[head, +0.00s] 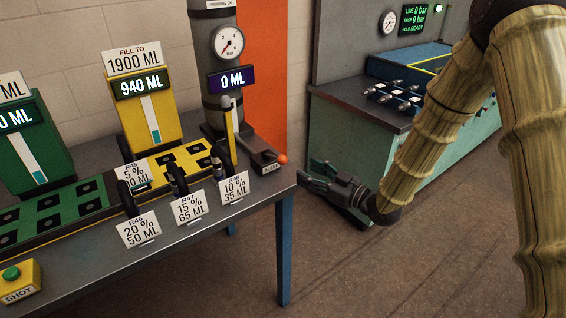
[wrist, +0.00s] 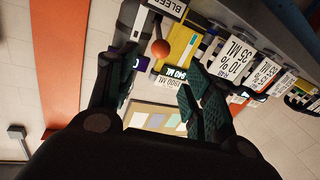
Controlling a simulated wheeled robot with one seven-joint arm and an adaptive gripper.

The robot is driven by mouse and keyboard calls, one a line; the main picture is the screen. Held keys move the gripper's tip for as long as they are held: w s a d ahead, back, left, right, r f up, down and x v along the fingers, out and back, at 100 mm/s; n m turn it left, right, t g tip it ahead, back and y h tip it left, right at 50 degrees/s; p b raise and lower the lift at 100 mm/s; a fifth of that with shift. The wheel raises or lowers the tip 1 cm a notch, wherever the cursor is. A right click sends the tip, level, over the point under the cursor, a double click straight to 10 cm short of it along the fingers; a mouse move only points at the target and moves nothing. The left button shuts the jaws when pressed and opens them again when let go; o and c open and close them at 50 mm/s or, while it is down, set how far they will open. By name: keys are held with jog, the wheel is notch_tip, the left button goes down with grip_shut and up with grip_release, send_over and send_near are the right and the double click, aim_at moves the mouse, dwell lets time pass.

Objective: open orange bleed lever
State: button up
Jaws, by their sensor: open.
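The orange bleed lever shows as a small orange ball knob (head: 282,158) at the table's right end, beside the "BLEED" label on the priming oil column's base. In the wrist view the orange knob (wrist: 160,47) appears ahead, in the gap between my fingers near their tips. My gripper (head: 320,175) is open and empty, to the right of the knob and slightly lower in the head view, apart from it. In the wrist view my gripper's fingers (wrist: 163,75) are spread with nothing between their pads.
The priming oil column (head: 217,50) carries a dial and a "0 ML" display. Hoses with cards, such as "10% 35 ML" (head: 235,187), stand along the table's front edge. A yellow unit (head: 145,100) reads 940 ML. A green bench (head: 350,130) stands behind my gripper.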

aim_at(283, 159)
jog(key=p+x, duration=0.3)
jog(key=x, duration=0.8)
jog(key=shift+f, duration=0.1)
grip_shut()
jog(key=shift+d, duration=0.1)
